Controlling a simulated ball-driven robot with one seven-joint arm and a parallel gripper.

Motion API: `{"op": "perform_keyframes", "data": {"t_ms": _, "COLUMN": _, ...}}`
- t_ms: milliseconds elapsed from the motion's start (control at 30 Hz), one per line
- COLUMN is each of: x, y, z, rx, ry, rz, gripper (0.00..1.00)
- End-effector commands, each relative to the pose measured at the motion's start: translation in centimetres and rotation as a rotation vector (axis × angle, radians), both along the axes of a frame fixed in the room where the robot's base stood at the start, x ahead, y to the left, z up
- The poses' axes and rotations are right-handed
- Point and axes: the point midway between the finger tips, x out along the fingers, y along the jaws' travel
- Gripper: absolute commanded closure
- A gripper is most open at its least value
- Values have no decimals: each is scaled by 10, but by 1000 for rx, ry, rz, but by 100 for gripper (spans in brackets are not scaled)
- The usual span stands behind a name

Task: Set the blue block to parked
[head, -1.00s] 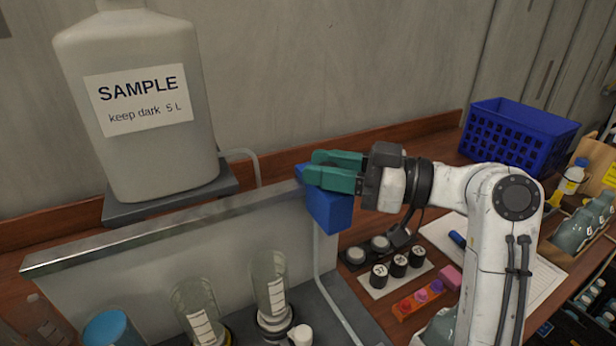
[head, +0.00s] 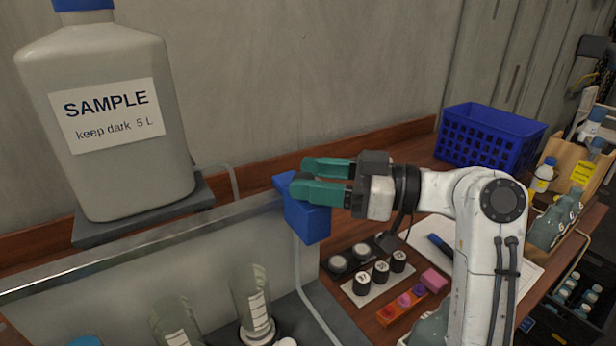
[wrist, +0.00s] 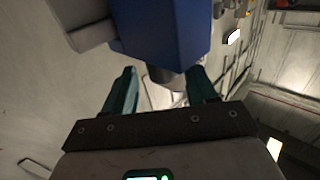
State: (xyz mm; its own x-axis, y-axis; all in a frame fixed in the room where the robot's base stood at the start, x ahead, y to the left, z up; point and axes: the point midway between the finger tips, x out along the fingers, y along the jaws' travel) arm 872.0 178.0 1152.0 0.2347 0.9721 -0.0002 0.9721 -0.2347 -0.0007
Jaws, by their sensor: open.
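The blue block (head: 306,222) sits at the right end of the metal-topped grey panel (head: 230,240), with a pale tube running down below it. My gripper (head: 298,180) is at the block's upper right side, its two green fingers apart. A small dark knob shows between the fingertips in the head view. In the wrist view, the block (wrist: 160,30) is beyond the fingers. A dark round stub (wrist: 166,77) below it lies between the open fingers (wrist: 160,85). I cannot tell whether either finger touches the stub.
A large SAMPLE bottle (head: 110,130) stands on a grey stand (head: 150,215) behind the panel. Glass cylinders (head: 253,300) stand in front. A blue basket (head: 490,135) is at the back right.

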Motion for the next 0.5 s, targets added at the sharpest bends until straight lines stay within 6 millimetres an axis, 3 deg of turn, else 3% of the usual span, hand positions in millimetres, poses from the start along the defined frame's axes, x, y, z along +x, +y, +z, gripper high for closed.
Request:
{"op": "perform_keyframes", "data": {"t_ms": 300, "x": -13, "y": -61, "z": -2, "rx": 1, "ry": 0, "rz": -6, "gripper": 43}}
{"op": "perform_keyframes", "data": {"t_ms": 500, "x": -19, "y": -86, "z": -1, "rx": -1, "ry": 0, "rz": -4, "gripper": 43}}
